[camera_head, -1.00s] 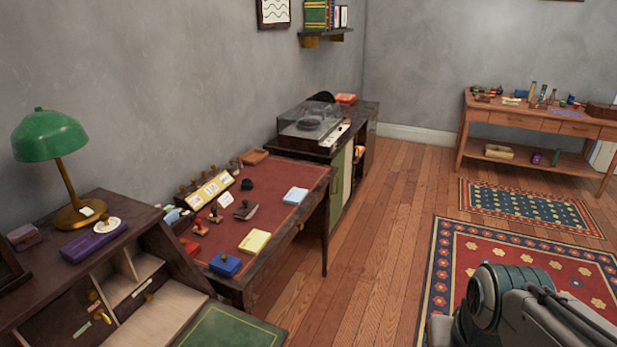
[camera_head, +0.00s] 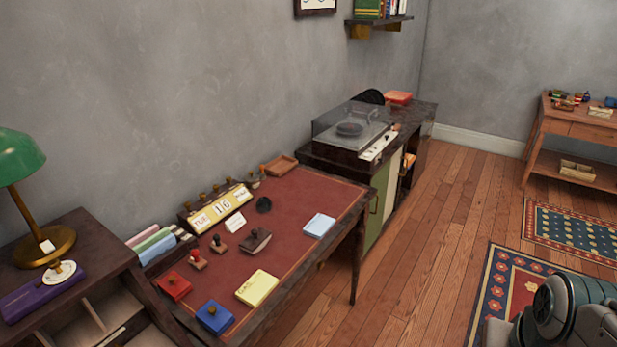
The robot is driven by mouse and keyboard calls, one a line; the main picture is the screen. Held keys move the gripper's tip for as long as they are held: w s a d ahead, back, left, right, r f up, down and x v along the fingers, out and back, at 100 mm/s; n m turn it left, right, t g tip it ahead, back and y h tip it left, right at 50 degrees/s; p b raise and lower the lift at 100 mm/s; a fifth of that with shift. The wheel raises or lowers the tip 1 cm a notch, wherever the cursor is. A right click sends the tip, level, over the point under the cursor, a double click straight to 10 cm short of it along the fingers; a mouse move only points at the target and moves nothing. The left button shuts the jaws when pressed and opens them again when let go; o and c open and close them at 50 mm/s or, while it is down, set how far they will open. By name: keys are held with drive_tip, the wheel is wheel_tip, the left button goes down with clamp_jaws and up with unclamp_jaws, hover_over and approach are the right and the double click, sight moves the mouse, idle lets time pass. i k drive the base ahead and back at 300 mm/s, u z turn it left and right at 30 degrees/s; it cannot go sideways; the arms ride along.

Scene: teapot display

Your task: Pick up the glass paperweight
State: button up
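No clearly see-through glass paperweight can be made out. A small dark rounded object (camera_head: 264,204) sits on the red-topped desk (camera_head: 300,190), behind the stamps and right of the calendar; it may be the paperweight, but it is too small to tell. My gripper is out of view. Only a grey and teal part of my own arm shows at the lower right, over the floor and rug, well apart from the desk.
On the desk are a calendar (camera_head: 222,208), a brown rocker blotter (camera_head: 255,240), stamps, a yellow pad (camera_head: 257,288), a light blue pad (camera_head: 319,225) and a blue box (camera_head: 215,317). A record player (camera_head: 352,132) stands beyond. Wooden floor (camera_head: 425,260) is clear to the right.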

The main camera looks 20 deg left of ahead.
sight(264, 203)
drive_tip(key=i, duration=2.75)
drive_tip(key=u, duration=3.4)
drive_tip(key=i, duration=0.5)
drive_tip(key=z, duration=0.05)
